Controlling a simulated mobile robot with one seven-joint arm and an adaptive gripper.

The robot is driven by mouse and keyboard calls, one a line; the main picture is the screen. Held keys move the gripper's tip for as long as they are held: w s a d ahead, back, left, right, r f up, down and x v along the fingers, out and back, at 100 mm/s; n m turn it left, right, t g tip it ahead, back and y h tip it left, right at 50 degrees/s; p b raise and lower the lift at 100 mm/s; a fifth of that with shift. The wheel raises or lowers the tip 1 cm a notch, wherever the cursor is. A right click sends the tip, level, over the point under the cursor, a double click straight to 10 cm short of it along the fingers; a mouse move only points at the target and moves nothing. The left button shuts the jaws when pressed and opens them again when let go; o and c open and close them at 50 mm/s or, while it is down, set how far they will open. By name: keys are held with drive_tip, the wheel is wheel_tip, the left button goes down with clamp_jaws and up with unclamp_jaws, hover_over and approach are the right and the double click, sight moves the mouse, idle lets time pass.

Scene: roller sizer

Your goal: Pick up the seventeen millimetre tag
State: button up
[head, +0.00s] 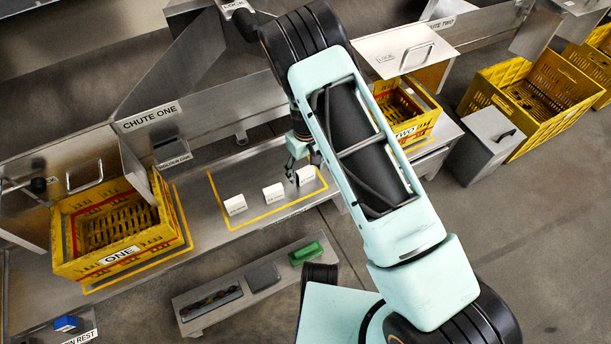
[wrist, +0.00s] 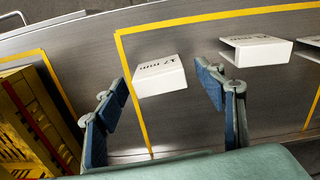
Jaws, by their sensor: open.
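Several small white tags stand in a row inside a yellow-outlined area on the steel bench. The tag at the right end of the row (head: 306,175) is partly covered by my gripper (head: 303,167) in the head view. In the wrist view this tag (wrist: 160,75) carries black lettering that appears to read 17 mm. My gripper (wrist: 160,90) is open, with one finger to each side of that tag in the picture and nothing held. I cannot tell the height gap between fingertips and tag. The middle tag (head: 273,193) and left tag (head: 235,205) stand apart from it.
Yellow crate TWO (head: 404,130) is just right of the row, close to my gripper; its side shows in the wrist view (wrist: 28,122). Yellow crate ONE (head: 118,257) stands left. A low shelf (head: 208,318) with small items lies in front. Bench around the tags is clear.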

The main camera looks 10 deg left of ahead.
drive_tip(key=shift+f, duration=0.4)
drive_tip(key=c, duration=1)
drive_tip(key=shift+c, duration=0.2)
drive_tip(key=shift+r, duration=0.2)
